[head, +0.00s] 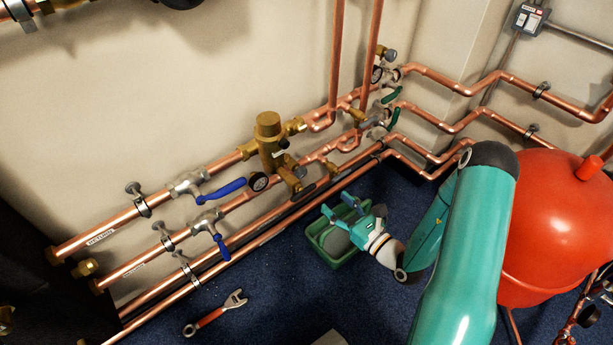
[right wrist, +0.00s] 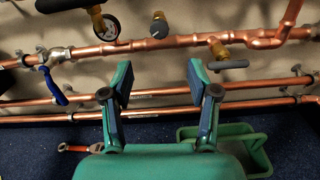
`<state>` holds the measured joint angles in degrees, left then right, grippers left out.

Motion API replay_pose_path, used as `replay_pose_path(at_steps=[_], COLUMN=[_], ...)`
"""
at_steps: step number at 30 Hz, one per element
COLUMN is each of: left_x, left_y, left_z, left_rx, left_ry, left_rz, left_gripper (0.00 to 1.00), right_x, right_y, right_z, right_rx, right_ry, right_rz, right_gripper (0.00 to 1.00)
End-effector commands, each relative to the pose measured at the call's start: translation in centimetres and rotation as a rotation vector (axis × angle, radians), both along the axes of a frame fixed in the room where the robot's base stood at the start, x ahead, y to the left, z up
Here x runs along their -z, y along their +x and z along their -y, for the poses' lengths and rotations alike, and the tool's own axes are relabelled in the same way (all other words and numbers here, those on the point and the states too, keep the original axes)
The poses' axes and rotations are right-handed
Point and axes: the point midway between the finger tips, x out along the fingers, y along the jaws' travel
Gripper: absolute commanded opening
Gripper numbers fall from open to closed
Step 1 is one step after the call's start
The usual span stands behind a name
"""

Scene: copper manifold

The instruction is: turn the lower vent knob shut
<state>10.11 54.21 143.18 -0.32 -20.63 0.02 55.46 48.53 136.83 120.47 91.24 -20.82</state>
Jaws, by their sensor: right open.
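A dark bar-shaped knob (right wrist: 228,64) on a brass stem sits below the copper pipe, right of centre in the right wrist view. A small round grey knob (right wrist: 159,27) on brass is left of it and higher. I cannot tell for sure which is the lower vent knob. My right gripper (head: 338,205) is open and empty, pointing at the pipes from the front right, apart from both knobs. It also shows in the right wrist view (right wrist: 160,85). My left gripper is out of view.
A green bin (head: 318,245) stands on the blue floor under my right gripper. A red-handled wrench (head: 214,314) lies at the left. Blue-lever valves (head: 222,188) and a gauge (head: 258,182) sit along the pipes. A red tank (head: 560,220) is at the right.

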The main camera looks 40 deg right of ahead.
Motion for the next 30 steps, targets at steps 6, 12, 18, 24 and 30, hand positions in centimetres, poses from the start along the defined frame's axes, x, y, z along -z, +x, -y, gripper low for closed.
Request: replay_pose_path(at_steps=[6,12,18,24,30], left_x=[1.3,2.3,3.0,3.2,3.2], left_y=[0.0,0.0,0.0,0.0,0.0], left_z=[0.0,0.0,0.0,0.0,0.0], left_rx=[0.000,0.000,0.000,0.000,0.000], left_ry=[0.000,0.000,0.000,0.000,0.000], left_rz=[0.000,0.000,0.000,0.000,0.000], left_gripper=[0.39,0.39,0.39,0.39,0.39], right_x=[0.1,0.2,0.1,0.0,0.0], right_y=[4.8,9.0,12.1,13.5,13.6], right_z=[-0.5,-0.8,-1.0,-1.0,-1.0], right_rx=[-0.007,-0.005,-0.003,-0.001,0.000], right_ry=[-0.005,-0.003,-0.002,-0.001,0.000], right_rz=[0.006,0.005,0.002,0.000,0.000], right_gripper=[0.60,0.60,0.60,0.60,0.60])
